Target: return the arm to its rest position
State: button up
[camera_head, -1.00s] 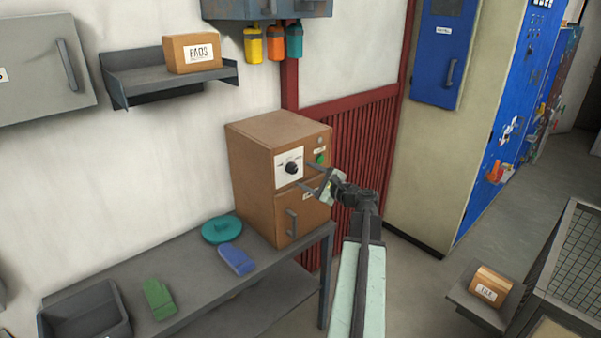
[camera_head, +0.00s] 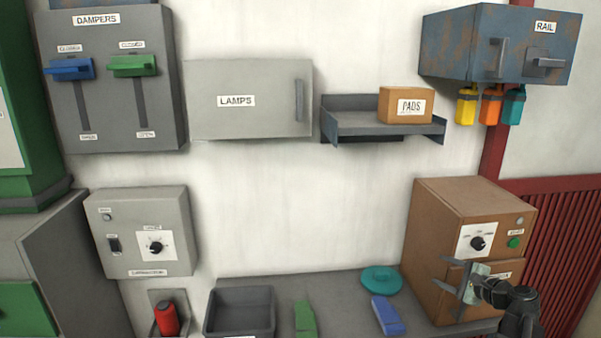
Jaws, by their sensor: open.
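My gripper (camera_head: 445,275) is at the lower right of the head view, with its two fingers apart and nothing between them. It points left, in front of the lower part of the brown oven-like box (camera_head: 427,230). I cannot tell how far it stands from the box. The fingers and wrist partly hide the box's lower door. The box has a black dial (camera_head: 477,243) on a white plate and a green button (camera_head: 514,242). Most of my arm is out of view below.
The grey bench (camera_head: 345,290) carries a teal lid (camera_head: 381,280), a blue mitt-like piece (camera_head: 387,316), a green one (camera_head: 305,318) and a grey bin (camera_head: 239,312). Above are a LAMPS cabinet (camera_head: 249,99), a shelf (camera_head: 352,122) with a PADS box (camera_head: 406,105), and a RAIL cabinet (camera_head: 497,45).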

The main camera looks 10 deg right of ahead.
jog(key=w+a+f+n+g+y, duration=0.1)
jog(key=a+f+n+g, duration=0.15)
jog(key=a, duration=0.45)
jog(key=w+a+f+n+g+y, duration=0.15)
jog(key=a+f+n, duration=0.25)
jog(key=a, duration=0.4)
jog(key=s+a+f+n+g+h, duration=0.2)
jog(key=s+a+f+n+g, duration=0.1)
jog(key=a, duration=0.5)
jog(key=s+a+f+n+g+h, duration=0.1)
jog(key=s+a+f+n+g, duration=0.2)
jog(key=a+n, duration=0.3)
jog(key=s+a+f+n+g+h, duration=0.2)
jog(key=s+a+f+n+g, duration=0.1)
jog(key=a, duration=0.7)
jog(key=shift+s+a+f+n+g+h, duration=0.2)
jog(key=shift+f+n+g+h, duration=0.15)
jog(key=shift+f+n+g, duration=0.6)
jog(key=shift+r+t, duration=0.2)
jog(key=shift+t, duration=0.15)
